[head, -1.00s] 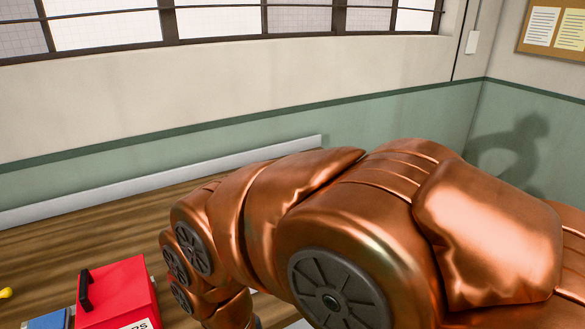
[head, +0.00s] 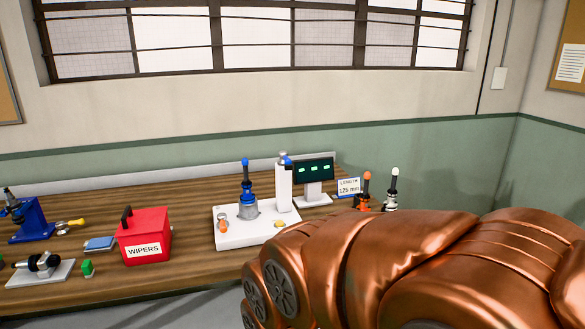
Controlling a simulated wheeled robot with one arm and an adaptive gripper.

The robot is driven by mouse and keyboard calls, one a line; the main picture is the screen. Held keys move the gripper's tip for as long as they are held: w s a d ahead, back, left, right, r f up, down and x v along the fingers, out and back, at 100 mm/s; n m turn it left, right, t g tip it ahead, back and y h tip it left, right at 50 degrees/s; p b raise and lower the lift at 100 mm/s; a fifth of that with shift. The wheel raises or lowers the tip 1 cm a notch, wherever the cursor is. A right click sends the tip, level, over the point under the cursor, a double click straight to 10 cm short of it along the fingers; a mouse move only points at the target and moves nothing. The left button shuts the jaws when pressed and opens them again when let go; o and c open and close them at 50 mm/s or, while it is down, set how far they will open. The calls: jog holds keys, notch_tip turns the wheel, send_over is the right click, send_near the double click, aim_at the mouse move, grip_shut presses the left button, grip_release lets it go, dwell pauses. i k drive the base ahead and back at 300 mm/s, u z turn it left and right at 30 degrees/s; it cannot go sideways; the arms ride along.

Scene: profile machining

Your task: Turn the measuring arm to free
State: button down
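A white measuring station (head: 258,234) stands on the bench in the head view. A grey round holder on it carries an upright blue tool with a black shank and a blue ball top (head: 246,180). A white post (head: 284,188) rises at its right, with a blue piece near its top. A small orange-topped part (head: 223,223) and a yellowish piece (head: 279,224) are on its base. Which part is the measuring arm, and how it is turned, I cannot tell at this size. My copper arm covers the lower right; my gripper is not visible.
A dark display (head: 313,170) and a "LENGTH 126 mm" sign (head: 348,187) stand right of the station. Beyond are an orange-topped tool (head: 366,190) and a white-topped tool (head: 392,188), partly hidden by my arm. A red WIPERS box (head: 145,237) and a blue vise-like fixture (head: 32,218) are left.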

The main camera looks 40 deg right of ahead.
aim_at(285, 161)
jog(key=u, duration=0.4)
jog(key=i, duration=0.85)
jog(key=u, duration=0.1)
